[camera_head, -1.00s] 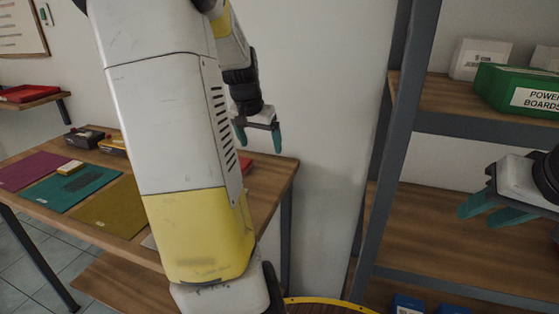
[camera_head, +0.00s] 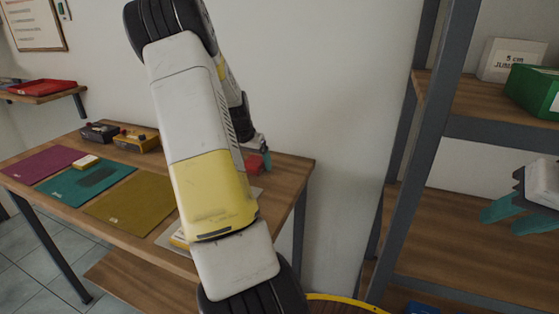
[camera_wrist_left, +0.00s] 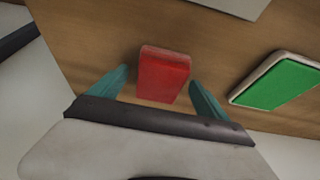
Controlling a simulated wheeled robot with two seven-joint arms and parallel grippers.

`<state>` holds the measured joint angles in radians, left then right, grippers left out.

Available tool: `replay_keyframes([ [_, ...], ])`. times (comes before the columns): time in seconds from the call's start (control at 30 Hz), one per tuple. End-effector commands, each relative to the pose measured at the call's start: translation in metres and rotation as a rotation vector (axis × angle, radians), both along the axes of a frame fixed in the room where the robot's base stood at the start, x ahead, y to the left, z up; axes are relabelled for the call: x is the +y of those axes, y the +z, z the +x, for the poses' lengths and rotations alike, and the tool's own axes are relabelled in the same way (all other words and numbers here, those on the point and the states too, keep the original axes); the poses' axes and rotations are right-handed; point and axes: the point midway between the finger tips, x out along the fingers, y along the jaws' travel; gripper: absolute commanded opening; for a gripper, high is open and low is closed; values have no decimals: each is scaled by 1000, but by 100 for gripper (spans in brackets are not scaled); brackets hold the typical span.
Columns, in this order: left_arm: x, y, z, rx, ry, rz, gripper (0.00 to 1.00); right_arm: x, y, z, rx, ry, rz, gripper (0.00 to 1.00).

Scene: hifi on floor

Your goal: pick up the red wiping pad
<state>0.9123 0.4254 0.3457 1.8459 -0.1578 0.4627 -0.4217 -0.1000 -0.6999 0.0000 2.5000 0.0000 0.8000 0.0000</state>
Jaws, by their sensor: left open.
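The red wiping pad (camera_wrist_left: 162,74) lies on the wooden table in the left wrist view, between the two teal fingers of my left gripper (camera_wrist_left: 158,88). The gripper is open, with a gap on both sides of the pad. In the head view the red pad (camera_head: 254,165) shows partly behind my left arm, near the table's right end, with the left gripper (camera_head: 265,158) right at it. My right gripper (camera_head: 517,215) is open and empty at the right edge, in front of the shelf.
A green-faced item with a pale rim (camera_wrist_left: 280,80) lies right of the pad. Purple (camera_head: 42,163), teal (camera_head: 62,187) and olive (camera_head: 128,200) mats cover the table (camera_head: 290,170). Dark and yellow boxes (camera_head: 136,139) stand behind. A metal shelf (camera_head: 408,150) rises at right.

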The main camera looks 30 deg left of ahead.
Motion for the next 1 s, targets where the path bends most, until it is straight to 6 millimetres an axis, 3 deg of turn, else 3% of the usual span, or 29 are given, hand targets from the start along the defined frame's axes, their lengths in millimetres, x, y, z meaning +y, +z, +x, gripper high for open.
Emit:
replay_keyframes([
  [0.27, 0, -3, 2, -1, 0, 1, 87, 0, 0, 0, 0, 0, 0, 36],
  [0.6, 0, -3, 1, 0, 0, 1, 21, 0, 0, 0, 0, 0, 0, 36],
  [1.0, 1, 5, 2, -3, 1, 3, 21, 0, 0, 0, 0, 0, 0, 36],
])
